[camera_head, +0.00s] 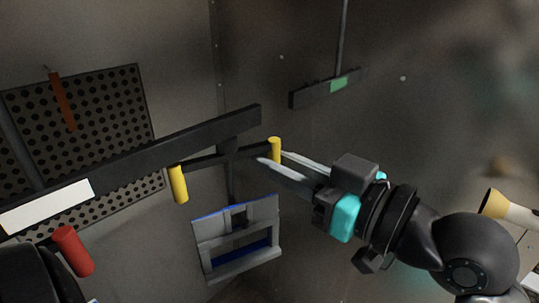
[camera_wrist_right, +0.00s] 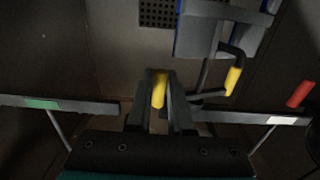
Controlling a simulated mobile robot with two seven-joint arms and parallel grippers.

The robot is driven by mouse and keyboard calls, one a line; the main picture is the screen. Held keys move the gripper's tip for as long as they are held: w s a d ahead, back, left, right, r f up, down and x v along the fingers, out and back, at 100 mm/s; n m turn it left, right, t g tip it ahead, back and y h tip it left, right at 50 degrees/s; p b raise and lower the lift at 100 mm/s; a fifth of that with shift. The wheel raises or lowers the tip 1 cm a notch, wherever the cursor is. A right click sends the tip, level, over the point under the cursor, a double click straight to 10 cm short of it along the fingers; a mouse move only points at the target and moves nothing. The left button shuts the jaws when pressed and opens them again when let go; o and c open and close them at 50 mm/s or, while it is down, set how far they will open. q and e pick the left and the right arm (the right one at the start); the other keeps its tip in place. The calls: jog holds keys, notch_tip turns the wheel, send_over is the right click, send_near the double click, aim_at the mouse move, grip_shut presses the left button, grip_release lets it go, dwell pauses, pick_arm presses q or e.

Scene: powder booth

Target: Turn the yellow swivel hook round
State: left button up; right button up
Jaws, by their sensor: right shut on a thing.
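The yellow swivel hook hangs under a dark overhead rail (camera_head: 130,162). It has a dark crossbar with a yellow grip at each end: the near-left grip (camera_head: 178,183) is free, and the far-right grip (camera_head: 274,150) is at my right gripper's fingertips. My right gripper (camera_head: 269,158) comes in from the right and is shut on that far-right grip. In the right wrist view the held yellow grip (camera_wrist_right: 159,90) shows between the two fingers, and the free yellow grip (camera_wrist_right: 233,80) is to the right. My left gripper is not in view.
A grey frame with blue parts (camera_head: 204,252) hangs below the hook. A perforated panel (camera_head: 105,105) is behind at left. A red cylinder (camera_head: 73,251) hangs near the rail's left end. A dark bar with a green patch (camera_head: 338,84) hangs at upper right.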

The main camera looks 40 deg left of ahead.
jog(key=shift+s+d, duration=0.6)
jog(key=shift+d, duration=0.2)
jog(key=p, duration=0.4)
send_near(180, 193)
jog(key=shift+w+a+r, duration=0.1)
jog(key=shift+w+a, duration=1.5)
jog(key=shift+w, duration=0.05)
jog(key=shift+s+a+p, duration=0.3)
jog(key=shift+s+a, duration=0.3)
jog(key=shift+s, duration=0.05)
jog(key=shift+s+a, duration=0.3)
jog(key=shift+a, duration=0.2)
jog(key=shift+s+a, duration=0.25)
jog(key=shift+a, duration=1.35)
jog(key=o, duration=0.8)
jog(key=shift+s, duration=0.1)
jog(key=shift+d, duration=0.1)
